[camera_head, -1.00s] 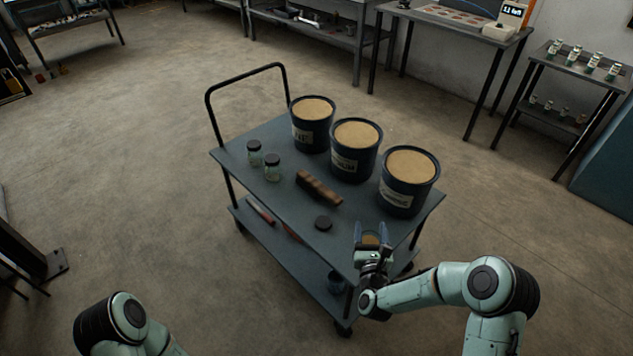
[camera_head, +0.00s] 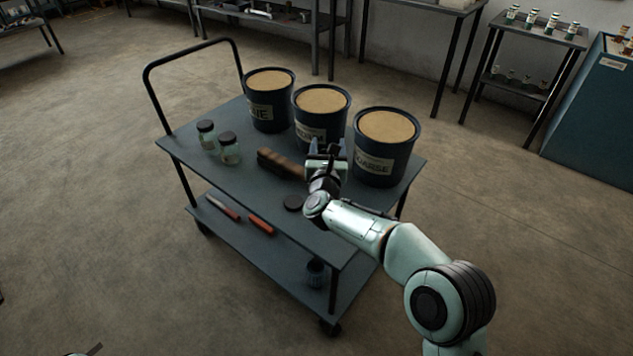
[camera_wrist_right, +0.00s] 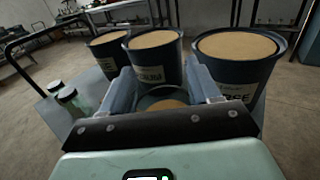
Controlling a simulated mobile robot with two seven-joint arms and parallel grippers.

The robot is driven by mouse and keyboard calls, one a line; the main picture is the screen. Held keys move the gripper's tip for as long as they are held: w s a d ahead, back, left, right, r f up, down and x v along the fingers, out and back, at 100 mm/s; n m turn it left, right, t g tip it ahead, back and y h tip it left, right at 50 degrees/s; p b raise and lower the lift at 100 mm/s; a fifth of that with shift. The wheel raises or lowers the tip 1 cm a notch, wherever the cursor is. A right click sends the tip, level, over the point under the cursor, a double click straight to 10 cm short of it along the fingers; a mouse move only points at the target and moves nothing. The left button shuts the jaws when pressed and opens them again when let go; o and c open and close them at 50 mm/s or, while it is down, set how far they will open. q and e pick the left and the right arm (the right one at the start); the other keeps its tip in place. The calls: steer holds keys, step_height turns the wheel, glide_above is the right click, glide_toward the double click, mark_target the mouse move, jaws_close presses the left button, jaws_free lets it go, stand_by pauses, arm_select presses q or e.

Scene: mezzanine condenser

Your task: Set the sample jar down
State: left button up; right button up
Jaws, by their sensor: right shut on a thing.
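My right gripper (camera_head: 325,150) is over the cart top, in front of the middle and right buckets. In the right wrist view its two fingers (camera_wrist_right: 163,88) are shut on the sample jar (camera_wrist_right: 163,103), an open glass jar with tan, sand-like contents. The fingers and the palm edge hide much of the jar, and its base is out of sight. I cannot tell whether it touches the cart top (camera_head: 262,205). My left gripper is not clearly in view.
Three labelled buckets of tan material, left (camera_head: 268,105), middle (camera_head: 321,118) and right (camera_head: 385,150), stand along the cart's far side. A wooden-handled brush (camera_head: 280,164) lies left of the gripper. Two lidded jars (camera_head: 229,151) stand farther left. The cart's near left top is bare.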

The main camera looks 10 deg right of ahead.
arm_select(q)
steer(key=s+f+g+b, duration=0.2)
steer(key=s+f, duration=0.3)
steer(key=shift+s+a, duration=0.2)
steer(key=shift+a, duration=0.25)
arm_select(e)
step_height(320, 180, down, 14)
steer(key=shift+f, duration=0.25)
steer(key=shift+f+b, duration=0.1)
steer(key=shift+b, duration=0.2)
steer(key=o, duration=1.5)
arm_select(q)
steer(key=shift+s, duration=0.1)
steer(key=shift+t, duration=0.7)
steer(key=w+r, duration=0.1)
steer(key=w+r+p, duration=0.2)
steer(key=shift+w+d, duration=0.25)
steer(key=shift+w, duration=0.15)
arm_select(e)
steer(key=v, duration=1.2)
